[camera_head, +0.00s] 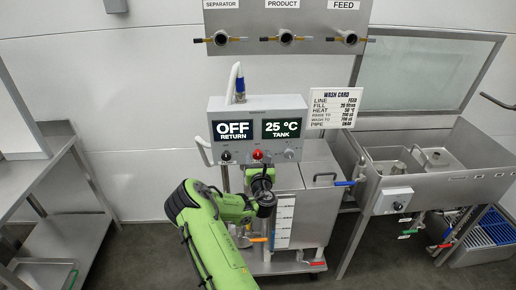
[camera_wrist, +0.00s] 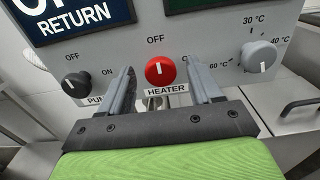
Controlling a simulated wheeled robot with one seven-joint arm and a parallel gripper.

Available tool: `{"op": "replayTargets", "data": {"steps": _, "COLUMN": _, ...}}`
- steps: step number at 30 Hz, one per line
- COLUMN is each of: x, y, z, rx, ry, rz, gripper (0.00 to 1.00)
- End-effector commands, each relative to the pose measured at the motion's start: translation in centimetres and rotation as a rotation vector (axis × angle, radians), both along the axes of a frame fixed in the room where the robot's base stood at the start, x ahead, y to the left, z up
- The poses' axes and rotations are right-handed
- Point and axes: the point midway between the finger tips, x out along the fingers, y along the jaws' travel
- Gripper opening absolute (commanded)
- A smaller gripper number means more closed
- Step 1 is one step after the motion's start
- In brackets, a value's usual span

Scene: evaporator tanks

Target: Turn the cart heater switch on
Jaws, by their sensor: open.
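The red heater switch (camera_wrist: 160,70) is a round knob on the grey front panel of the cart's control box (camera_head: 258,112). Its white mark points up at OFF in the wrist view. In the head view the red knob (camera_head: 257,155) shows at the box's lower middle. My gripper (camera_wrist: 158,80) is open, with one finger on each side of the knob in the wrist view. I cannot tell whether the fingertips reach around it or touch it. The ON label to the knob's right is mostly hidden by the right finger.
A black pump knob (camera_wrist: 76,85) is left of the heater switch, its label partly covered by my left finger. A grey temperature dial (camera_wrist: 258,57) is to the right. The displays read OFF RETURN (camera_head: 233,130) and 25 °C TANK (camera_head: 281,128). A sink (camera_head: 440,152) stands at right.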

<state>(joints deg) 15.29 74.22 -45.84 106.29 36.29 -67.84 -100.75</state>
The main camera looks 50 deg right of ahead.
Motion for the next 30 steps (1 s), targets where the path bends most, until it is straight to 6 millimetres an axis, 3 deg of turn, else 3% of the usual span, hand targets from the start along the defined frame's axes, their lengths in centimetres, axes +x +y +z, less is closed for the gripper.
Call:
{"op": "replayTargets", "data": {"steps": 11, "x": 0.95, "y": -1.03, "z": -0.29, "rx": 0.002, "ry": 0.002, "rz": 0.001, "gripper": 0.64}}
{"op": "replayTargets", "data": {"steps": 22, "x": 0.93, "y": -1.00, "z": -0.26, "rx": 0.002, "ry": 0.002, "rz": 0.001, "gripper": 0.10}}
{"op": "replayTargets", "data": {"steps": 30, "x": 0.93, "y": -1.01, "z": -0.24, "rx": 0.020, "ry": -0.018, "rz": 0.001, "gripper": 0.10}}
